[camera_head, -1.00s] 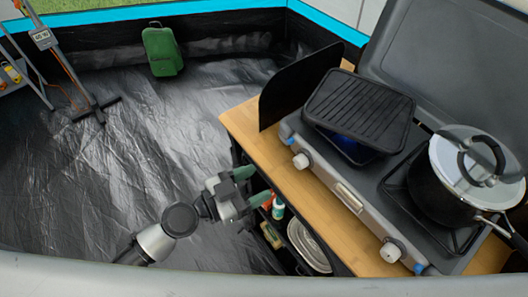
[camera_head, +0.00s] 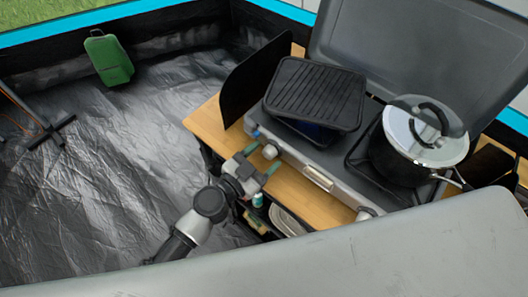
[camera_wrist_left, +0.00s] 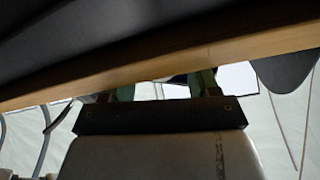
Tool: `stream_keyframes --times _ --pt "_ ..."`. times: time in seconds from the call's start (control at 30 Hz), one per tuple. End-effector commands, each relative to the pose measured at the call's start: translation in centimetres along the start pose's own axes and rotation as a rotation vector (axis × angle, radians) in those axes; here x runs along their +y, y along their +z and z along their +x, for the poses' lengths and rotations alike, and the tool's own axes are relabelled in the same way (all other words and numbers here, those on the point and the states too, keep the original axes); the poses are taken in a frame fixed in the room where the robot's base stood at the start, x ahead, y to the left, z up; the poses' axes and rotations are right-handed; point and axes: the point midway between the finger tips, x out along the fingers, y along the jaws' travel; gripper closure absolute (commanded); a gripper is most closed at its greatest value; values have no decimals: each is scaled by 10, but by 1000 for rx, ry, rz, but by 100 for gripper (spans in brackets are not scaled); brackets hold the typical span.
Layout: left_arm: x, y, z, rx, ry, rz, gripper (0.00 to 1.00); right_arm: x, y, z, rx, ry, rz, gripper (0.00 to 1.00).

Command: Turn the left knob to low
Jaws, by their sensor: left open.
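The grey camping stove (camera_head: 290,165) stands on a wooden table with its lid raised. Its left knob (camera_head: 270,151), whitish and round, is on the front face, below the black griddle. The right knob (camera_head: 368,212) is partly hidden by a grey surface in the foreground. My left gripper (camera_head: 262,161) is open, its green fingers just in front of the left knob. I cannot tell if they touch it. In the left wrist view the open fingers (camera_wrist_left: 165,86) show below the table's wooden edge, partly hidden, and the knob does not show. My right gripper is not in view.
The black griddle (camera_head: 315,93) covers the left burner. A lidded pot (camera_head: 418,140) stands on the right burner. The wooden table edge (camera_head: 208,122) is close to my left gripper, with a shelf of items below. A green case (camera_head: 108,58) stands on the floor.

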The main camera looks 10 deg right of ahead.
Motion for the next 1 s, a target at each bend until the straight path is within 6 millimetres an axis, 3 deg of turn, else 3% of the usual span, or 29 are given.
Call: stream_keyframes --times 0.33,0.6,0.67,1.0 --pt "0 0 4 0 1 0 41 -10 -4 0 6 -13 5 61" --pt "0 0 4 0 1 0 82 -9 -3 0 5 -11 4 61" --pt "0 0 4 0 1 0 88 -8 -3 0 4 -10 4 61" --pt "0 3 4 9 -2 -144 88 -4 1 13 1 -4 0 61"
